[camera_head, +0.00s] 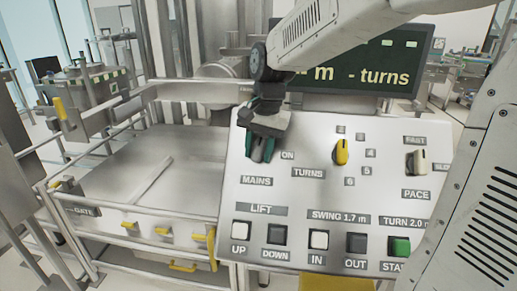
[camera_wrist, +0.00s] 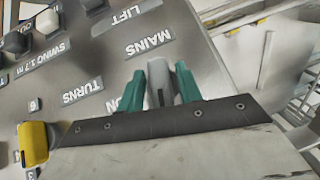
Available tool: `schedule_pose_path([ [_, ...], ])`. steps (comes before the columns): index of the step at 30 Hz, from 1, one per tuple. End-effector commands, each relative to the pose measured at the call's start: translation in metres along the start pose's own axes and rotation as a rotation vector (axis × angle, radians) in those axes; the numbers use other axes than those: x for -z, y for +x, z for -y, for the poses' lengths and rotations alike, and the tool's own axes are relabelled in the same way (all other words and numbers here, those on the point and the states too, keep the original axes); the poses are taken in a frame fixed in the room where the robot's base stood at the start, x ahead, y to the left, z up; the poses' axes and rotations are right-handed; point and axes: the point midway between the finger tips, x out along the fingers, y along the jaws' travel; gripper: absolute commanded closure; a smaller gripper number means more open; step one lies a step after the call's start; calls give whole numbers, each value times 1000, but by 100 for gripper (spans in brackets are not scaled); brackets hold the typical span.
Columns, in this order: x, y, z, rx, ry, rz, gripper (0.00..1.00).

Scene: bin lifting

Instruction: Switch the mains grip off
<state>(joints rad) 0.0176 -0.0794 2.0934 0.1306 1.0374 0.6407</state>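The control panel (camera_head: 290,190) carries the mains grip, which is mostly hidden in the head view behind my gripper (camera_head: 261,150), above the MAINS label (camera_head: 257,181). The ON label (camera_head: 287,155) is just right of it. In the wrist view, my gripper's (camera_wrist: 160,88) two green fingers stand on either side of a grey upright piece, which seems to be the mains grip (camera_wrist: 160,76). I cannot tell whether the fingers press on it or only stand around it. The grip's setting is not clear.
Right of my gripper on the panel are the yellow turns knob (camera_head: 341,152) and the pale pace switch (camera_head: 416,162). Several push buttons, including UP (camera_head: 241,230), line the lower edge. A dark display (camera_head: 375,72) stands behind. A railed metal platform (camera_head: 135,175) is at left.

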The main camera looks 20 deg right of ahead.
Motion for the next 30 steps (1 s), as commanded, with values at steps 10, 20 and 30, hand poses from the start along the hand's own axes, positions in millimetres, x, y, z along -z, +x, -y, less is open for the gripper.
schedule_pose_path([
  [10, 0, 0, 2, -67, -62, -1, 88],
  [20, 1, -1, 2, -157, -136, -4, 89],
  [30, 1, -1, 2, -156, -135, -3, 56],
])
